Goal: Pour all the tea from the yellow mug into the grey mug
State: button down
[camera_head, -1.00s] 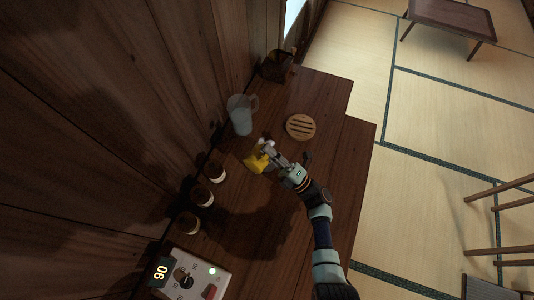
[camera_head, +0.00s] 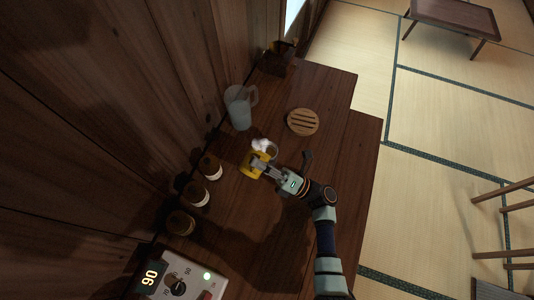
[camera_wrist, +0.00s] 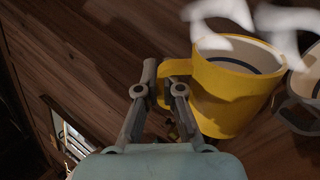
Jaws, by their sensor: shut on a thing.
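The yellow mug (camera_head: 247,168) is on the left of my gripper (camera_head: 259,168) in the head view. In the wrist view my gripper (camera_wrist: 165,92) is shut on the handle of the yellow mug (camera_wrist: 226,98). Its pale inside and a dark ring show below the rim; how much tea it holds is unclear. It looks near upright. The grey mug (camera_wrist: 300,110) is just right of it, cut by the picture's edge, and shows partly in the head view (camera_head: 272,151). White wisps hang over both mugs.
A clear pitcher (camera_head: 239,112) stands near the wall, and a round slatted wooden trivet (camera_head: 303,122) lies beyond the mugs. Several jars (camera_head: 197,194) line the wall side. A control box (camera_head: 180,282) reading 90 is at the near end. The counter's right side is mostly clear.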

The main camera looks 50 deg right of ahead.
jog(key=n+g+p, duration=0.1)
jog(key=n, duration=0.1)
jog(key=a+r+n+g+y+p, duration=0.1)
jog(key=n, duration=0.1)
jog(key=n+g+y+p, duration=0.1)
jog(key=n, duration=0.1)
jog(key=shift+s+a+r, duration=0.1)
jog(key=shift+a+r, duration=0.3)
jog(key=a+f+n+g, duration=0.1)
jog(key=a+f+n, duration=0.1)
jog(key=f+n, duration=0.1)
jog(key=a+f+n+g, duration=0.1)
jog(key=a+f+n, duration=0.1)
jog(key=f, duration=0.1)
jog(key=s+a+f+n+g+b, duration=0.1)
jog(key=a+f+n+g, duration=0.1)
jog(key=f+n, duration=0.1)
jog(key=shift+s+a+f+n, duration=0.1)
jog(key=shift+a+f+n, duration=0.2)
jog(key=shift+f, duration=0.25)
jog(key=shift+a+f+n+g, duration=0.3)
jog(key=shift+f+n, duration=0.2)
jog(key=shift+f, duration=0.2)
jog(key=shift+d+r, duration=0.1)
jog(key=shift+r, duration=0.05)
